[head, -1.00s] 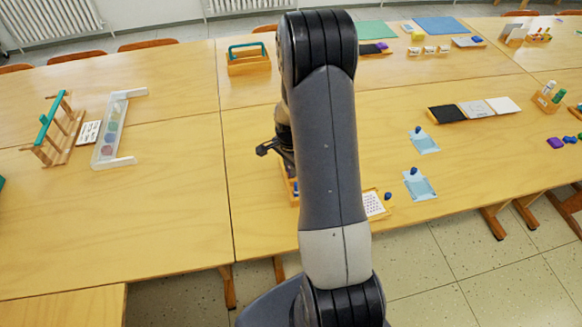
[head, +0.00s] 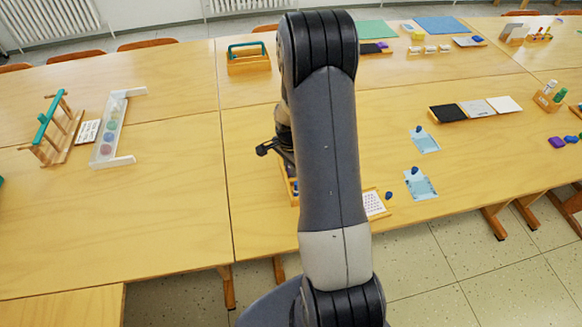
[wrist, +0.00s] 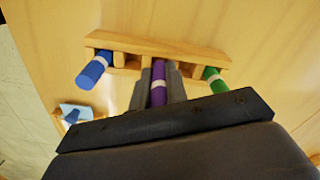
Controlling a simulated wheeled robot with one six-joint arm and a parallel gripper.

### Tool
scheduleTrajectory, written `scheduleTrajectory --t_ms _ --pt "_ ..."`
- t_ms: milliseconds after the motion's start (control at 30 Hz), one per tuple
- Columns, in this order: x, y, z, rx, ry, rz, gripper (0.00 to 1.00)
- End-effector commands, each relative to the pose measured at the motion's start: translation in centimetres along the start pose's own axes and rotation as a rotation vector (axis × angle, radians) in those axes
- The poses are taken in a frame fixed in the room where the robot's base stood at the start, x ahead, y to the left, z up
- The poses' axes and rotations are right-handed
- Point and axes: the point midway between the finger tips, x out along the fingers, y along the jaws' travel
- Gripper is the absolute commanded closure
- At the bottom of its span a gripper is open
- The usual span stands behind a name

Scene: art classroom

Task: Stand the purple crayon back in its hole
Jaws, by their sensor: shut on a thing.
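The purple crayon (wrist: 158,96), with a pale band, is between the two fingers of my gripper (wrist: 158,84) in the wrist view. The gripper is shut on it. The crayon is in line with the middle of a wooden holder (wrist: 105,39), between its upright dividers. I cannot tell whether its far end is in a hole. A blue crayon (wrist: 93,69) stands at the holder's left end and a green crayon (wrist: 215,80) at its right end. In the head view my arm hides the gripper's fingers and the purple crayon.
In the wrist view a light blue card (wrist: 77,113) lies at the lower left. In the head view a printed card (head: 373,203) lies right of my arm, near the table's front edge. A wooden rack (head: 46,130) stands far left.

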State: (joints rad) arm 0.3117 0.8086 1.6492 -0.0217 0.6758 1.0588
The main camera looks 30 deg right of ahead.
Motion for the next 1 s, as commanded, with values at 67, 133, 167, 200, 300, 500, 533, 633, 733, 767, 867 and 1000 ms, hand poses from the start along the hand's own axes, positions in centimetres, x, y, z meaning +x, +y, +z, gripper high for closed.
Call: scheduleTrajectory --t_ms 67,133,167,200,300,500,533,633,733,767,867,1000 --pt "0.21 0.01 0.01 0.0 0.0 0.0 1.0" --pt "0.23 0.01 0.01 0.0 0.0 0.0 1.0" --pt "0.23 0.01 0.01 0.0 0.0 0.0 1.0" --pt "0.21 0.01 0.01 0.0 0.0 0.0 1.0" --pt "0.19 0.01 0.01 0.0 0.0 0.0 1.0" --pt "0.19 0.01 0.01 0.0 0.0 0.0 1.0" --pt "0.19 0.01 0.01 0.0 0.0 0.0 1.0" --pt "0.25 0.01 0.01 0.0 0.0 0.0 1.0" --pt "0.39 0.01 0.01 0.0 0.0 0.0 1.0" --pt "0.45 0.01 0.01 0.0 0.0 0.0 1.0" --pt "0.63 0.0 0.01 0.0 0.0 0.0 1.0" --pt "0.79 -0.01 0.01 0.0 0.0 0.0 1.0"
